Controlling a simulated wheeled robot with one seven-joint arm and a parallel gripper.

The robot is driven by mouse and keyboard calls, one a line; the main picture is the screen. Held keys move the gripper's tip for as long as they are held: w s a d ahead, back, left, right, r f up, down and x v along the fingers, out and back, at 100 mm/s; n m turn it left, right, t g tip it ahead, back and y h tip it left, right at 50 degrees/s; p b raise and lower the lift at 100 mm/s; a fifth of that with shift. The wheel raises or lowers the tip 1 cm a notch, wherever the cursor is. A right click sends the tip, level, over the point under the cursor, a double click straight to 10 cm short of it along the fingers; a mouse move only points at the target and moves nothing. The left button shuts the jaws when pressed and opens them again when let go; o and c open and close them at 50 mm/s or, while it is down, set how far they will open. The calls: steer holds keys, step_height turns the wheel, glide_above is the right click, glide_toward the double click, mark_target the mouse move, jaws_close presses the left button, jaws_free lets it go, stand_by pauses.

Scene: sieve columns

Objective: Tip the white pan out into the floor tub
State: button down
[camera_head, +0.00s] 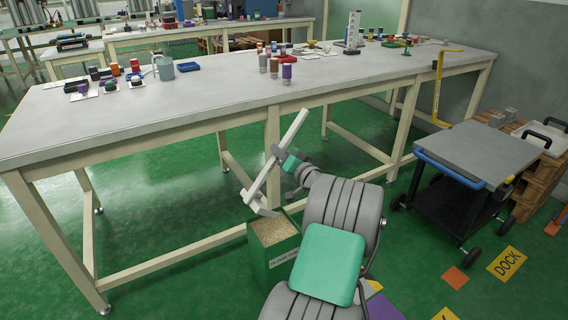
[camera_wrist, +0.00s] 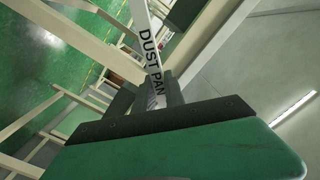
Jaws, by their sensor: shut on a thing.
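The white pan (camera_head: 261,183) is tilted steeply, seen nearly edge-on, with its lower end just above the floor tub. My gripper (camera_head: 278,153) is shut on the white pan about midway along its visible length. In the wrist view, a white strip of the pan (camera_wrist: 148,45) lettered "DUST PAN" runs up from between the dark fingers of my gripper (camera_wrist: 152,98). The green floor tub (camera_head: 283,268) stands on the floor below, filled near its rim with pale tan granules. The pan's inside is hidden, so I cannot tell whether it holds anything.
A long grey workbench (camera_head: 200,110) stands behind the tub, with its legs and low rails close by. Bottles, a grey jug (camera_head: 164,68) and small trays are on it. A black cart (camera_head: 455,190) stands at the right. Green floor is open at the left front.

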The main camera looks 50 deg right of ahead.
mark_target(275, 162)
steer(key=shift+s+a, duration=0.15)
steer(key=shift+a, duration=0.15)
steer(key=shift+s+a+f+n+h, duration=0.15)
steer(key=shift+a+f+n+h, duration=0.45)
steer(key=shift+a+f, duration=0.5)
steer(key=w+a+n, duration=0.1)
steer(key=a+n, duration=0.2)
steer(key=a, duration=0.2)
steer(key=w+a+r+n+b, duration=0.1)
steer(key=w+a+n, duration=0.1)
steer(key=a, duration=0.4)
steer(key=shift+w+r+n, duration=0.15)
steer(key=shift+w+n, duration=0.15)
steer(key=shift+n, duration=0.4)
steer(key=shift+a+y, duration=0.2)
steer(key=shift+y, duration=0.1)
